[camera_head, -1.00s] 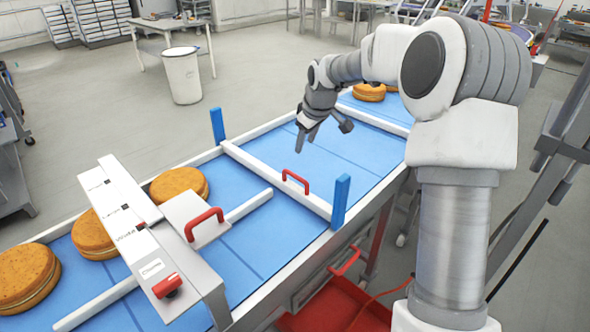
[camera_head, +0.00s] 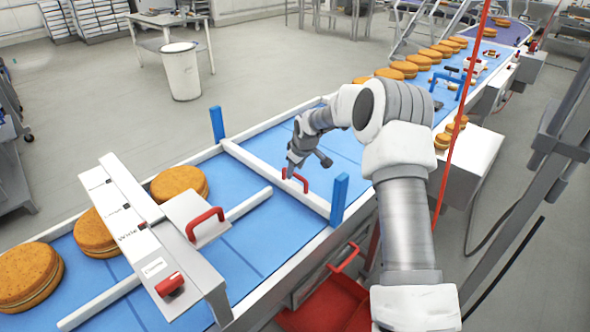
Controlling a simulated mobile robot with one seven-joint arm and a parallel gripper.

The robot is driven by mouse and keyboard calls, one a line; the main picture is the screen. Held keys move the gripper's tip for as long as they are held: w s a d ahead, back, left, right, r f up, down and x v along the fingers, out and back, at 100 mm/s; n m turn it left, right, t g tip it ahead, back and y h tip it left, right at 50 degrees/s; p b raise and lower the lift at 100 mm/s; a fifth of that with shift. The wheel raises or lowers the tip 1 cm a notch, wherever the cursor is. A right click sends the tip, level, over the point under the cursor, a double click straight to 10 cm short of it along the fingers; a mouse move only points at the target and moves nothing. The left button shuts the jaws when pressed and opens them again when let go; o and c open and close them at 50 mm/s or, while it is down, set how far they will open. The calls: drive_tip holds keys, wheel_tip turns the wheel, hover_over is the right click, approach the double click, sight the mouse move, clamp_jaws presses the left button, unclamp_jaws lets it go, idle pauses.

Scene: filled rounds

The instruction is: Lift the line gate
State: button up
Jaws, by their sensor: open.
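The line gate (camera_head: 250,163) is a white bar lying across the blue conveyor between two blue posts, the far one (camera_head: 217,125) and the near one (camera_head: 339,200). A red handle (camera_head: 296,178) stands on the bar, right of its middle. My gripper (camera_head: 306,171) points down at the handle with its fingers spread. Its fingertips overlap the handle in the picture. I cannot tell whether they touch it or straddle it.
A white guide unit (camera_head: 120,205) with another red handle (camera_head: 205,224) and a red knob (camera_head: 169,284) spans the belt at left. Round filled cakes (camera_head: 179,184) stand on the belt near it. More cakes (camera_head: 405,69) line the belt beyond my arm. A red cart (camera_head: 330,306) stands below the near edge.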

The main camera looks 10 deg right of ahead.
drive_tip(key=shift+w+f, duration=0.25)
drive_tip(key=shift+f, duration=0.3)
clamp_jaws()
idle(1.1)
